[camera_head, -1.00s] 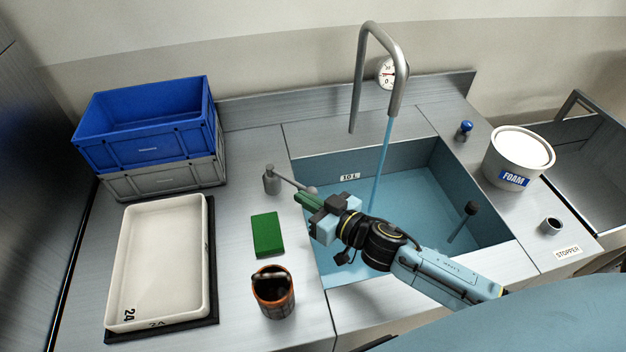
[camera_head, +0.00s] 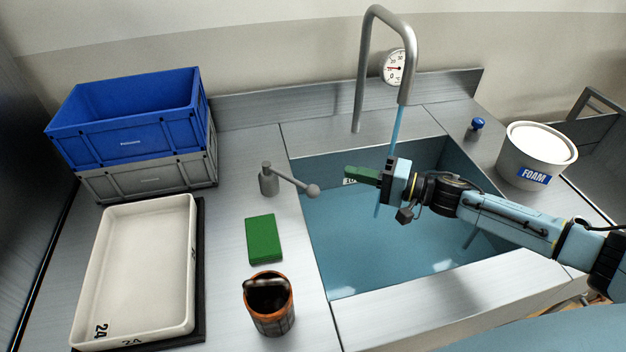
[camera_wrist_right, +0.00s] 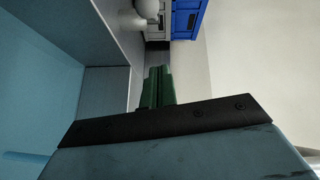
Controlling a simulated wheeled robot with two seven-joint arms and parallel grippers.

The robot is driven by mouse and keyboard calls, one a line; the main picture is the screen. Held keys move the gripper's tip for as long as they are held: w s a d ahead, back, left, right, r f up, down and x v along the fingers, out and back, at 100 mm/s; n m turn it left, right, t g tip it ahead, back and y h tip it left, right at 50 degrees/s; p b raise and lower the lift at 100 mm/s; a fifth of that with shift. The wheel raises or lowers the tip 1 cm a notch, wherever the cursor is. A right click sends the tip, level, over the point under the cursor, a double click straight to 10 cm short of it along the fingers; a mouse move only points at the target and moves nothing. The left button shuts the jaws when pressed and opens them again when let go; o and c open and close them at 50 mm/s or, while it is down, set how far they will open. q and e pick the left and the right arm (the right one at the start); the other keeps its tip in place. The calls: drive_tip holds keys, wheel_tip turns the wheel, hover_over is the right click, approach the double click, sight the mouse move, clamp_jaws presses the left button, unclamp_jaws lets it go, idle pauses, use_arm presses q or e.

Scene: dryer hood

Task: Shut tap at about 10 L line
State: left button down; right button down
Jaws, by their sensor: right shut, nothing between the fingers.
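The tap spout (camera_head: 404,75) arches over the sink, and a blue water stream (camera_head: 398,128) runs from it. A grey post with a rod and ball-ended lever (camera_head: 292,180) stands at the sink's left edge, the ball toward the basin. The water surface (camera_head: 345,235) lies just below the 10 L label (camera_head: 349,181), which my fingers partly hide. My right gripper (camera_head: 360,174) is shut and empty over the basin, right of the lever ball and apart from it. Its green fingers (camera_wrist_right: 157,88) point toward the lever ball (camera_wrist_right: 132,20) in the wrist view. My left gripper is not in view.
Left of the sink are a green block (camera_head: 262,239), a brown cup (camera_head: 269,305), a white tray (camera_head: 190,270) and a blue crate (camera_head: 130,143) on a grey one (camera_head: 150,180). A foam bucket (camera_head: 533,170) and blue knob (camera_head: 477,124) stand right. A dial (camera_head: 392,68) hangs behind.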

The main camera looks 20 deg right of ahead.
sight(291, 180)
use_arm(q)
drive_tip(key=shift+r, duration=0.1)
use_arm(e)
drive_tip(key=w+a+f, duration=0.1)
drive_tip(key=w+a, duration=0.2)
drive_tip(key=a, duration=0.6)
drive_tip(key=shift+w, duration=0.25)
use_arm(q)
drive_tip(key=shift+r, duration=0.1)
